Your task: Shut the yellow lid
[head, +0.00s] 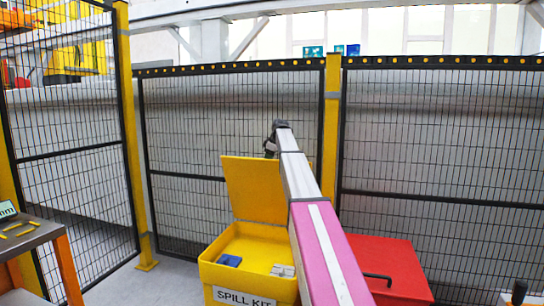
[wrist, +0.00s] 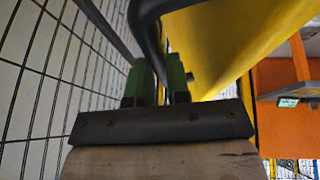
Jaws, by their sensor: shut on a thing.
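The yellow lid (head: 250,190) of the spill kit box (head: 225,272) stands open, raised steeply at the back of the box. In the wrist view the lid (wrist: 245,45) fills the upper right as a yellow sheet. A black bar handle (wrist: 150,22) runs down to the green fingers of my gripper (wrist: 158,82). The fingers are shut on this handle. In the head view my gripper (head: 270,146) is at the lid's upper right edge, dark and small; its fingertips are hard to make out. My arm hides the lid's right side and part of the box.
Inside the open box lie a blue item (head: 230,261) and a pale item (head: 283,270). A red box (head: 395,262) with a black handle stands to the right. Mesh fencing (head: 190,150) rises close behind. A grey table (head: 35,238) is at the left, with clear floor before the box.

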